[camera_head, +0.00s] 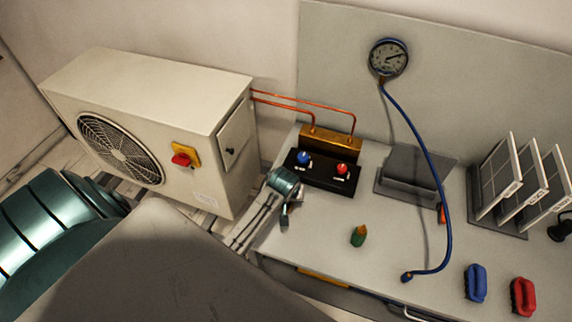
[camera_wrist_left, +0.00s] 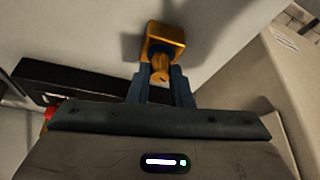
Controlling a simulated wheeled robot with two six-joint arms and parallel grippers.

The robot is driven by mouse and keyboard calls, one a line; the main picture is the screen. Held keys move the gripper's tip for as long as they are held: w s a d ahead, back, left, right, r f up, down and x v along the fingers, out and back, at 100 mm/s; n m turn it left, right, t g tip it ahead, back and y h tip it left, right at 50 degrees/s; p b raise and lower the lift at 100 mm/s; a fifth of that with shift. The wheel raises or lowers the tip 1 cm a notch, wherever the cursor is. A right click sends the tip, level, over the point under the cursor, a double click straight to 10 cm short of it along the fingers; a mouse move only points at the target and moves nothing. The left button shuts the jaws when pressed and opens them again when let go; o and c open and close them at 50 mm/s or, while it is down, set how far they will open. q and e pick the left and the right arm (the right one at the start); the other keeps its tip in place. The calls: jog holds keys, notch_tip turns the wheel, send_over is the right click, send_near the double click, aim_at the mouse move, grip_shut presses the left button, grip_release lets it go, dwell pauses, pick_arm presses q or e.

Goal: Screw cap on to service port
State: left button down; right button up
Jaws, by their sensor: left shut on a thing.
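In the left wrist view, my left gripper (camera_wrist_left: 161,84) has its two dark fingers closed on a small round brass-coloured piece, the cap (camera_wrist_left: 160,74). Right beyond the fingertips is a square brass block (camera_wrist_left: 165,38), in line with the cap. I cannot tell whether the cap touches it or where the service port begins, as they overlap. In the head view, my left gripper (camera_head: 285,190) is at the front left corner of the black valve base (camera_head: 318,175). The cap is not discernible there. My right gripper is not in view.
The outdoor unit (camera_head: 150,110) stands close on the left. A brass manifold (camera_head: 330,143) with copper pipes stands behind the blue and red knobs.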

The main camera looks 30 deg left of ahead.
pick_arm(q)
jog(key=shift+f+m+h, duration=0.1)
jog(key=shift+m+h, duration=0.2)
jog(key=shift+m, duration=0.3)
jog(key=shift+d, duration=0.1)
jog(key=m+h, duration=0.1)
jog(key=m, duration=0.2)
jog(key=shift+s+m, duration=0.1)
jog(key=shift+m, duration=0.3)
jog(key=shift+m+t+h, duration=0.3)
jog(key=shift+m+h, duration=0.2)
jog(key=shift+m, duration=0.2)
jog(key=m+h, duration=0.1)
jog(key=m, duration=0.2)
jog(key=shift+f, duration=0.1)
jog(key=shift+m+h, duration=0.5)
jog(key=shift+m, duration=0.6)
jog(key=shift+g, duration=0.4)
